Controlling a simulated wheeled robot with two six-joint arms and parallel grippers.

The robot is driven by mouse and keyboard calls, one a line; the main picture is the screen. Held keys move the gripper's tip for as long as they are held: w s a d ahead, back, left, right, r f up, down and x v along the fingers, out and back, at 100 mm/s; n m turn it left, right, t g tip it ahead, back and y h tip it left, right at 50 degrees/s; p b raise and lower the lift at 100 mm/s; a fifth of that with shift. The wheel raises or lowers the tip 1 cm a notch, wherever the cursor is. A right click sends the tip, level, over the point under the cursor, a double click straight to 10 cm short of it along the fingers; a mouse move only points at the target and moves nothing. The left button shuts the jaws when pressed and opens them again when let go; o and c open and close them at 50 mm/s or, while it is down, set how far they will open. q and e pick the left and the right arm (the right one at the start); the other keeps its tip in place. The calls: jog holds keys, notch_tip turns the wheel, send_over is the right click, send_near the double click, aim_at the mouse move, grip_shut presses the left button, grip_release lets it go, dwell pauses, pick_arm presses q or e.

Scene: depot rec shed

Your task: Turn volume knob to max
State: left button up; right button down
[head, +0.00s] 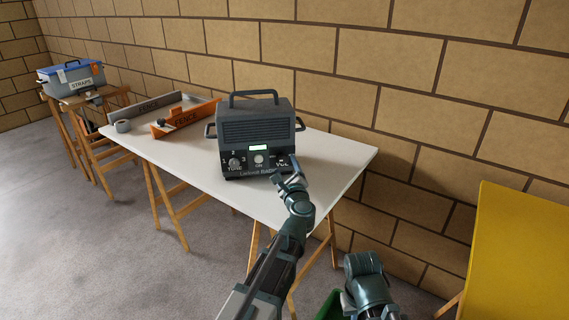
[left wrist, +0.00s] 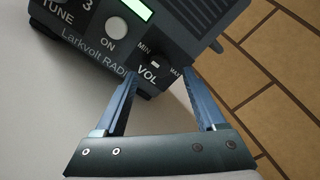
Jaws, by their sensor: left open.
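The grey Larkvolt radio (head: 256,135) stands upright on the white table, its front facing me. Its dark volume knob (left wrist: 157,60) sits above the VOL label, between the MIN and MAX marks, with a small pale mark on it. Its exact setting is hard to tell. My left gripper (head: 289,174) is at the radio's lower right front corner. In the left wrist view my left gripper (left wrist: 157,80) is open, its fingertips below and to either side of the knob, with nothing between them. I cannot tell whether they touch it. My right gripper is out of sight.
The radio also has a tune knob (head: 234,163) and an ON button (head: 259,160). A yellow surface (head: 520,255) stands at right.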

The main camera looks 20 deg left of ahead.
aim_at(284, 160)
pick_arm(q)
jog(key=shift+x, duration=1.7)
jog(key=shift+c, duration=0.2)
grip_shut()
